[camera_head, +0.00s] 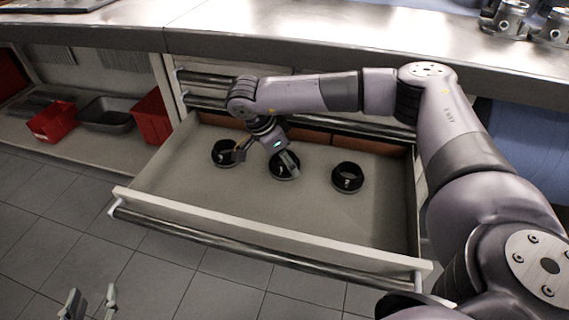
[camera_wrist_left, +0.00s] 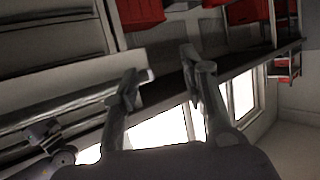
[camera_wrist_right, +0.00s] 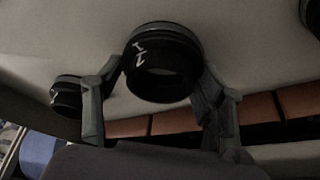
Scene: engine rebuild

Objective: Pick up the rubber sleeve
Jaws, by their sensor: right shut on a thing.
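Three black rubber sleeves, short rings, lie in the open drawer: a left one (camera_head: 224,153), a middle one (camera_head: 275,170) and a right one (camera_head: 348,178). My right gripper (camera_head: 266,160) reaches down into the drawer at the middle sleeve, and a finger hides part of it. In the right wrist view the middle sleeve (camera_wrist_right: 163,68), with a white mark, sits between the fingers of the right gripper (camera_wrist_right: 160,95), which is shut on it. My left gripper (camera_head: 92,302) is open and empty above the floor; its fingers stand apart in the left wrist view (camera_wrist_left: 162,80).
The drawer (camera_head: 180,195) has a raised front wall and a bar handle (camera_head: 265,262). A metal worktop (camera_head: 260,45) lies above it. Red bins (camera_head: 52,122) and a grey tray (camera_head: 105,115) stand on a low shelf at left. Metal parts (camera_head: 510,15) stand at the top right.

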